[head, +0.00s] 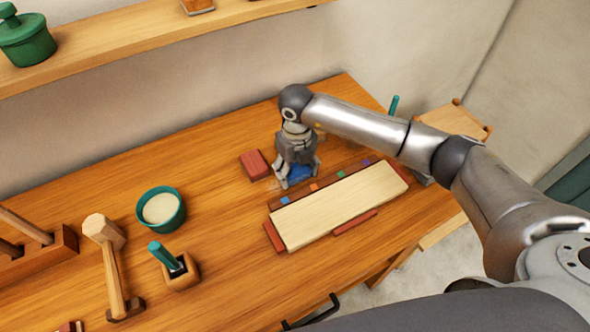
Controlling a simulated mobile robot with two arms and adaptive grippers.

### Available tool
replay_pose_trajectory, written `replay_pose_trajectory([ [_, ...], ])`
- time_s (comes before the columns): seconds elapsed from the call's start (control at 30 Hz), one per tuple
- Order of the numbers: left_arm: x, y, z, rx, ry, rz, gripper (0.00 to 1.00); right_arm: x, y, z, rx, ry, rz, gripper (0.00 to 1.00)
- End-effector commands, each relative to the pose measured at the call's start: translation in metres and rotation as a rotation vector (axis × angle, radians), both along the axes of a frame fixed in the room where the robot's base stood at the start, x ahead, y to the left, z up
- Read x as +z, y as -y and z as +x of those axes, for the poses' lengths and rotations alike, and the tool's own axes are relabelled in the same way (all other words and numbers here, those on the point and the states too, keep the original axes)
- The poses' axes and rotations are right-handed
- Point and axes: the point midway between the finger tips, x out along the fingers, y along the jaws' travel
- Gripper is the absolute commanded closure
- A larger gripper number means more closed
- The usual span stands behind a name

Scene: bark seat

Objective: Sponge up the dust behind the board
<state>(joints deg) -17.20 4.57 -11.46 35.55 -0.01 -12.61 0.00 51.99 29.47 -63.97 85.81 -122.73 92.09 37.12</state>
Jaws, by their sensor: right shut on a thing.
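The pale wooden board (345,207) lies flat on the workbench, with dark red-brown strips around its edges. My right gripper (297,177) reaches down behind the board's far left edge and is shut on a blue sponge (298,174). The sponge is low, at or just above the bench top; I cannot tell if it touches. Any dust there is hard to make out, and the gripper and arm hide part of that area. My left gripper is not in view.
A red-brown block (255,164) lies just left of the sponge. A teal bowl (161,209), a mallet (108,260) and a small wooden holder (180,271) stand farther left on the workbench (225,225). A wall shelf (130,38) runs above. The bench's back middle is clear.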

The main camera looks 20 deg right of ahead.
Motion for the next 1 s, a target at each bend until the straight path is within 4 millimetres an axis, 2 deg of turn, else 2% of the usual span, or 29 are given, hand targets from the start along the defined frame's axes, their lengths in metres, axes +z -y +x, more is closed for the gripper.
replay_pose_trajectory([
  [0.7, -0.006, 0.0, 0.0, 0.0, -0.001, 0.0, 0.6, -0.004, -0.047, -0.01, 0.003, -0.002, 0.002, 0.57],
  [0.83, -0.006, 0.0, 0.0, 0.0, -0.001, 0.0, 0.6, -0.004, -0.045, -0.01, 0.001, -0.003, 0.001, 0.57],
  [1.0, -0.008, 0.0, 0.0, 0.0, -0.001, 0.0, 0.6, -0.004, -0.032, -0.008, -0.002, -0.004, -0.003, 0.57],
])
